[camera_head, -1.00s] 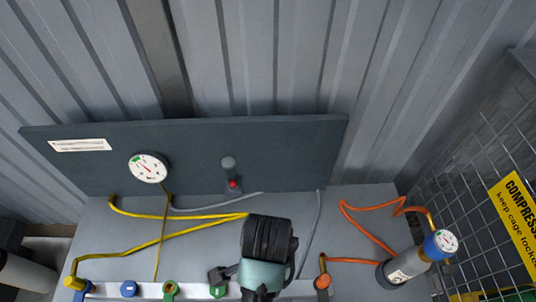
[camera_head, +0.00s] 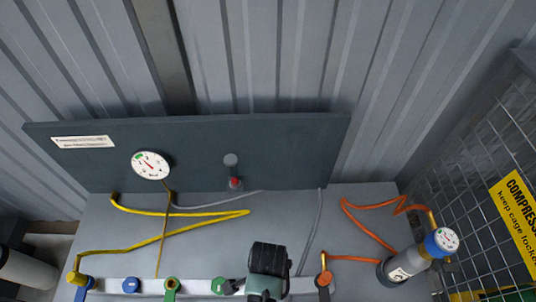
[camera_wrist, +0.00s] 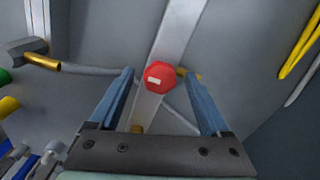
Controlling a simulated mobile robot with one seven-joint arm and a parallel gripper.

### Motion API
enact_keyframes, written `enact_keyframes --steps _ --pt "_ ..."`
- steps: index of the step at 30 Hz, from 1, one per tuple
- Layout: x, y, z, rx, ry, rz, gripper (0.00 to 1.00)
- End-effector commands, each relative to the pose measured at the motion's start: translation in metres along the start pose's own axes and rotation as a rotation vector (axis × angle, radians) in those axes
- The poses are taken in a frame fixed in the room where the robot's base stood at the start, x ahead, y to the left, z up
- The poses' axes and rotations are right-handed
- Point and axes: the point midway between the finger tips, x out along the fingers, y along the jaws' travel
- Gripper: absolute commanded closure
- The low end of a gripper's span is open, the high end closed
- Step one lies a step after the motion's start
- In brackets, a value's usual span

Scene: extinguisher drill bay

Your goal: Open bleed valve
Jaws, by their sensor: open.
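A red many-sided knob (camera_wrist: 160,77) with a small white mark sits over a pale rail in the wrist view; I take it as the bleed valve's knob. A brass stub shows just behind it to the right. My gripper (camera_wrist: 156,74) is open, with one blue finger on each side of the knob and visible space on both sides. I cannot tell how far the knob is below the fingertips. In the head view my arm's dark end covers this part of the pale rail (camera_head: 200,287), and neither the fingers nor this knob can be made out.
A dark panel (camera_head: 300,150) carries a dial gauge (camera_head: 151,165) and a red-tipped fitting (camera_head: 235,183). Yellow hoses (camera_head: 190,213) and an orange hose (camera_head: 362,224) lie on the grey bench. A gauged cylinder (camera_head: 405,265) stands at right, beside a mesh cage (camera_head: 480,130).

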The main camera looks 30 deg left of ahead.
Motion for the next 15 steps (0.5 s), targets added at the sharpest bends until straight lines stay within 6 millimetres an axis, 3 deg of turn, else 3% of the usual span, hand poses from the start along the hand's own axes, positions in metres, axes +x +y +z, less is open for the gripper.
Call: enact_keyframes --steps 3,15 --pt "-0.0003 -0.0002 0.0 0.0 0.0 0.0 0.19" --pt "-0.0005 -0.0001 0.0 0.0 0.0 0.0 0.91"
